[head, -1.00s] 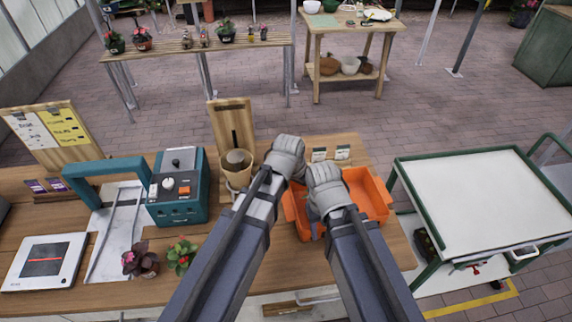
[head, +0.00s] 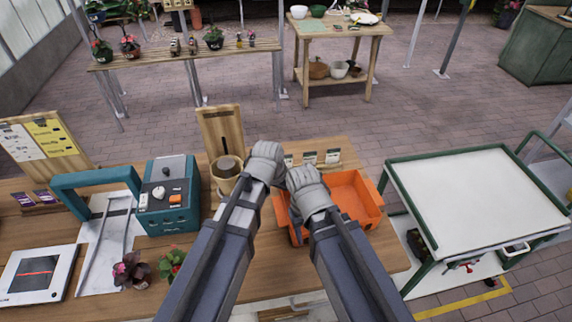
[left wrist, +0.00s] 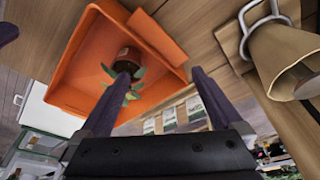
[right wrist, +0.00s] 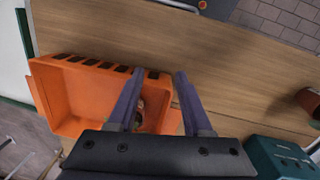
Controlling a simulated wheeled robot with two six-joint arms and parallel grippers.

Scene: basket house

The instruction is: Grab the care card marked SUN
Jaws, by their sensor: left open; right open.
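Three small pale and green cards stand in a row at the table's back edge, behind the orange bin: a left card (head: 289,161), a middle card (head: 310,158) and a right card (head: 333,156). Their lettering is too small to read, so I cannot tell which is marked SUN. The row also shows in the left wrist view (left wrist: 170,119). My left gripper (left wrist: 160,76) is open and empty, near the left end of the row. My right gripper (right wrist: 160,73) is open and empty, over the bin's left part. In the head view the arms hide both sets of fingertips.
The orange bin (head: 352,200) holds a small potted plant (left wrist: 128,62). A tan pot (head: 226,172) stands left of my left gripper, before an upright wooden board (head: 221,128). A teal device (head: 168,200) is further left. A white-topped cart (head: 470,195) stands right of the table.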

